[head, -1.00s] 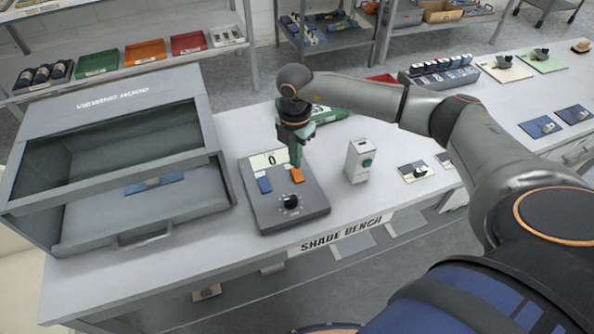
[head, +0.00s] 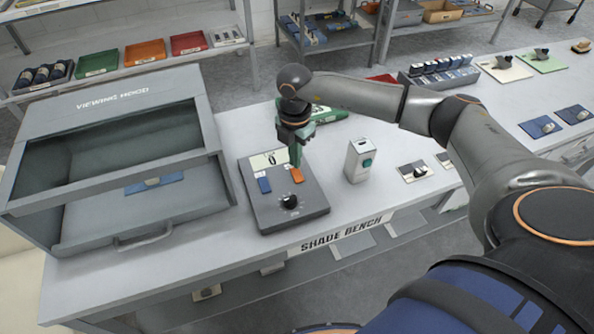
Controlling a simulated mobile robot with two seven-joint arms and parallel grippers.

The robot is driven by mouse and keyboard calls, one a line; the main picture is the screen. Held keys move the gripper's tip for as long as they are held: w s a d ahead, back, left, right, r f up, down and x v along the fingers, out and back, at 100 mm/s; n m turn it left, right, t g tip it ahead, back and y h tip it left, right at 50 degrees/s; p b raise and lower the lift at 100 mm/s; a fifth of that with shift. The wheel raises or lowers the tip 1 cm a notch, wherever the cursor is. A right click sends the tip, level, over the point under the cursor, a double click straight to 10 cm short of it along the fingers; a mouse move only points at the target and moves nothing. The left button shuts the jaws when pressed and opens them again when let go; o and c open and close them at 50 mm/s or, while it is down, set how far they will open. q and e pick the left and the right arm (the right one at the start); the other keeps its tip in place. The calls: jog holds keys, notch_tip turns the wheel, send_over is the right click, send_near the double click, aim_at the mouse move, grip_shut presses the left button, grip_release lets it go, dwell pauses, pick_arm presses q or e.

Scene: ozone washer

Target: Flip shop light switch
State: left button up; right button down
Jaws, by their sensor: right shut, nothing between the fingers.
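A grey control box (head: 270,213) sits on the bench beside the viewing hood. It has a small display reading 0 (head: 271,160), a blue button (head: 264,185), an orange button (head: 298,175) and a black knob (head: 289,202). My right gripper (head: 296,165) points down over the box with its fingers shut and empty. Its tips are right at the orange button; I cannot tell whether they touch it. No part is labelled as a shop light switch. My left gripper is not in view.
The grey viewing hood (head: 140,97) stands at the left with a blue piece inside. A green object (head: 330,116) lies behind my gripper. Small plates with dark knobs (head: 413,172) lie to the right. The bench front (head: 190,262) is clear.

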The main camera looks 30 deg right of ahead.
aim_at(295, 170)
jog(key=shift+f+b, duration=0.7)
jog(key=shift+f, duration=0.35)
dwell(0.8)
jog(key=shift+s, duration=0.1)
jog(key=shift+r+p, duration=2.95)
jog(key=shift+r, duration=0.6)
